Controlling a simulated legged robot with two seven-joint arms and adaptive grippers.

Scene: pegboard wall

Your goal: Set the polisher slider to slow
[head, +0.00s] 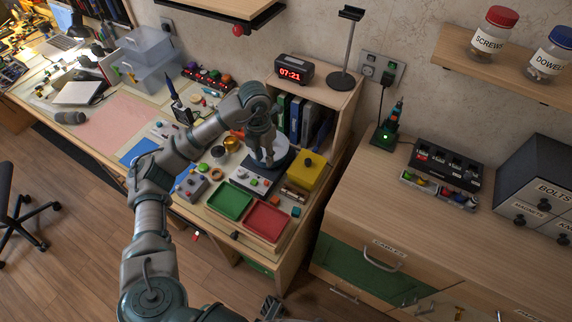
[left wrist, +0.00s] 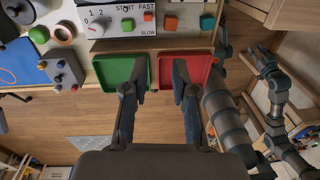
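The polisher (head: 252,180) stands on the bench, with a round pad at its back and a pale control panel in front. In the left wrist view its panel (left wrist: 110,26) shows a dial, a green button and the labels START, FAST and SLOW. My right gripper (head: 270,305) shows at the bottom edge, too small to read.
A green tray (head: 230,202) and a red tray (head: 268,221) lie in front of the polisher. A yellow box (head: 305,172) stands to its right, and a grey knobbed box (head: 191,186) to its left. Orange and teal cubes lie near the red tray.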

